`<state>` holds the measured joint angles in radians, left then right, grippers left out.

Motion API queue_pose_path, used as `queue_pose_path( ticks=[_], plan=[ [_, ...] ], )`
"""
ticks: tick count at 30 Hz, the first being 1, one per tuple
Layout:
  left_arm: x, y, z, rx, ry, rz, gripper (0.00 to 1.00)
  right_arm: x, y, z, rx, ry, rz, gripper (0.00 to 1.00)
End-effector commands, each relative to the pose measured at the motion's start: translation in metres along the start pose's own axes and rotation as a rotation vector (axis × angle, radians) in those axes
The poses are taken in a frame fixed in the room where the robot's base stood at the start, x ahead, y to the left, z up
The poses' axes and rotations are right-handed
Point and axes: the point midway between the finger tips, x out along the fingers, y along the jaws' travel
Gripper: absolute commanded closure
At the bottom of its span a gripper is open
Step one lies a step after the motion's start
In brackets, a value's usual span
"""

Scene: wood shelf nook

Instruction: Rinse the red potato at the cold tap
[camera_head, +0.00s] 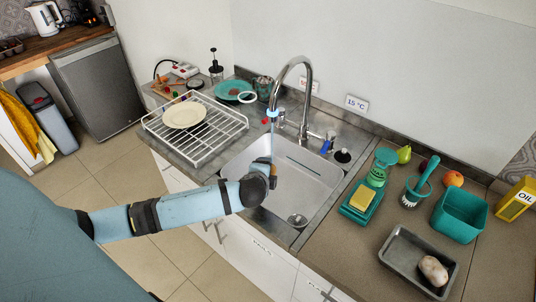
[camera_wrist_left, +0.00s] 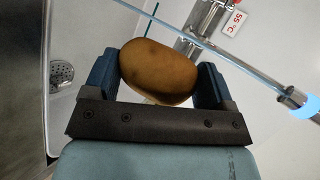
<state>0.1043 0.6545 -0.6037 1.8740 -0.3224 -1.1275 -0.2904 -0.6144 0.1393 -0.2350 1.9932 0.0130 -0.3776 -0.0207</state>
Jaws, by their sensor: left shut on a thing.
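My left gripper (camera_wrist_left: 158,80) is shut on a brown, oval potato (camera_wrist_left: 158,72), held between its two blue fingers; it looks brown rather than red. In the head view the gripper (camera_head: 272,172) is over the sink (camera_head: 308,178), and the potato is mostly hidden. The tap (camera_head: 307,80) arches over the sink, and a thin pale-blue stream (camera_head: 273,140) runs down from its spout towards the gripper. I cannot tell whether the stream touches the potato. My right gripper is not in view.
A grey tray (camera_head: 398,245) at the front right holds another potato (camera_head: 433,270), mottled pinkish-brown. A white rack (camera_head: 207,143) with a plate (camera_head: 184,114) stands left of the sink.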

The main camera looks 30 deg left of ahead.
Motion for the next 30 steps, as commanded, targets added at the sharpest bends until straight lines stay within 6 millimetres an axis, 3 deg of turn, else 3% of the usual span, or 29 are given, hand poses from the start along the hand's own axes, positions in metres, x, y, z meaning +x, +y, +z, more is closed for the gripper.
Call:
queue_pose_path(
  ticks=[11,30],
  plan=[
    [-0.004,-0.002,0.000,0.000,0.000,0.000,0.47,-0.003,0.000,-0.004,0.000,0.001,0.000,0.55],
    [-0.063,-0.007,0.002,0.000,0.000,0.001,0.47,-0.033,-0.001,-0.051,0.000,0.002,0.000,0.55]
  ],
)
